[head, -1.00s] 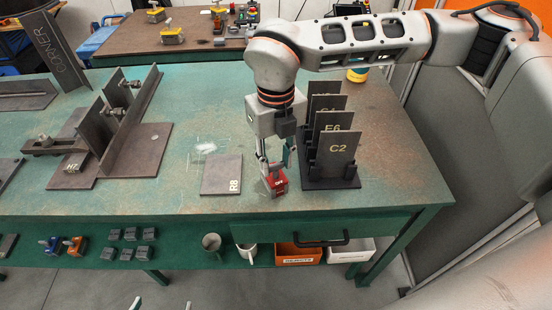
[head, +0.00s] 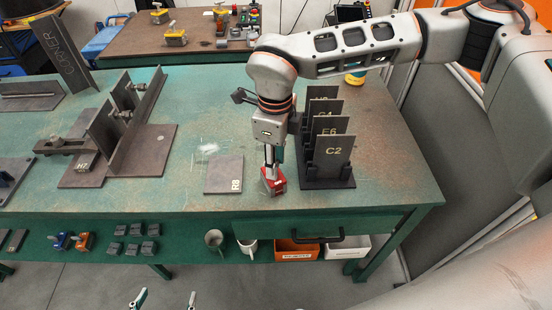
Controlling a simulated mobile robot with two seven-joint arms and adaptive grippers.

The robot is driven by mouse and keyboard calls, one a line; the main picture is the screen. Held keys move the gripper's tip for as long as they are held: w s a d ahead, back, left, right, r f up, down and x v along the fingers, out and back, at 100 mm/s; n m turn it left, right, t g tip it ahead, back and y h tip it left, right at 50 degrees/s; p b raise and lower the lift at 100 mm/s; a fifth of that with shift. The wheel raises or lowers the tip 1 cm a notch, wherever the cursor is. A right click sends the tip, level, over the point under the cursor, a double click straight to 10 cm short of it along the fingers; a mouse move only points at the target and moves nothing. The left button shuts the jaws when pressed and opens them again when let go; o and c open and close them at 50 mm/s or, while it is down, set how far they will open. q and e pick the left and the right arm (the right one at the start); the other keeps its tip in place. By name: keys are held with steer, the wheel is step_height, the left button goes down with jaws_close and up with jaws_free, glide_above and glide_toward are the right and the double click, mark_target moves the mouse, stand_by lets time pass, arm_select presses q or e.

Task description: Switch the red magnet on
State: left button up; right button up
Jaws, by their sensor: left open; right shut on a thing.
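The red magnet (head: 273,183) sits near the front of the green table, between the flat plate marked R8 and the rack of upright plates. My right gripper (head: 271,165) points down from above and is shut on the top of the red magnet. The fingers and wrist hide that top part, so the switch and its position cannot be made out. My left gripper (head: 165,299) shows only as two fingertips, spread apart, at the bottom edge of the view. It is empty, in front of the table.
The R8 plate (head: 223,174) lies left of the magnet. The rack (head: 328,184) with plates such as C2 (head: 333,152) stands close on its right. A steel fixture (head: 140,130) stands further left. Mugs, bins and blue and orange magnets (head: 84,240) are on the lower shelf.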

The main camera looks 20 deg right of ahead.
steer(key=n, duration=0.3)
steer(key=shift+r+p, duration=0.1)
steer(key=shift+p, duration=0.3)
steer(key=n+p, duration=0.1)
steer(key=n, duration=0.3)
steer(key=shift+n, duration=0.8)
steer(key=o, duration=1.1)
